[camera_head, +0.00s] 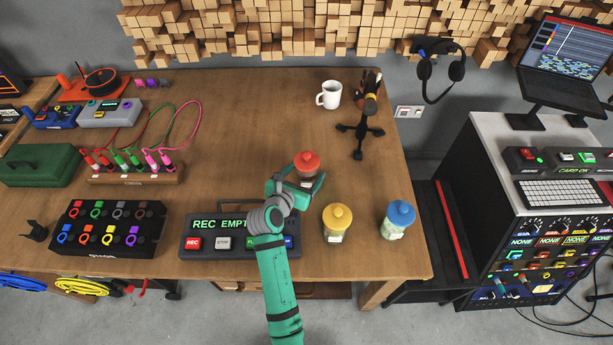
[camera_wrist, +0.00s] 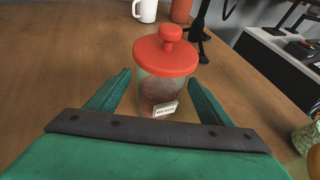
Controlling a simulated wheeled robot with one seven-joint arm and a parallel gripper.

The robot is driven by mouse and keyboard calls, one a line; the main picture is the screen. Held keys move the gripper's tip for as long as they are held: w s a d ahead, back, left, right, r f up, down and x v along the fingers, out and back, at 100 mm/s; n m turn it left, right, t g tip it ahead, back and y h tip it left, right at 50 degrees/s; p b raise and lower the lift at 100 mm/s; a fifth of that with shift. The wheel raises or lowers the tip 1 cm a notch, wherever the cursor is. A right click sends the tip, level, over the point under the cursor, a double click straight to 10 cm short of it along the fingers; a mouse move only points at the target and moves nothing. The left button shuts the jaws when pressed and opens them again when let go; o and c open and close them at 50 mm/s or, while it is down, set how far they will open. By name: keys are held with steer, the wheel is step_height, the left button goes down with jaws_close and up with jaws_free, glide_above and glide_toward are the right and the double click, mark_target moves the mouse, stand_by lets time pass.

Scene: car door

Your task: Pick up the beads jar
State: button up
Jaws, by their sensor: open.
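A clear jar with a red lid (camera_head: 307,161) stands upright on the wooden table. My gripper (camera_head: 305,187) is open at the near side of this jar. In the wrist view its green fingers (camera_wrist: 158,80) lie on the left and right of the jar's lower body, with visible gaps. A yellow-lidded jar (camera_head: 337,222) and a blue-lidded jar (camera_head: 398,220) stand to the right.
A recorder box (camera_head: 210,243) with a lit display sits under my arm. The table's middle is clear.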

steer(key=shift+x, duration=0.75)
steer(key=shift+c, duration=0.7)
steer(key=shift+r, duration=0.1)
steer(key=c, duration=1.5)
steer(key=shift+o, duration=0.2)
steer(key=shift+r, duration=0.15)
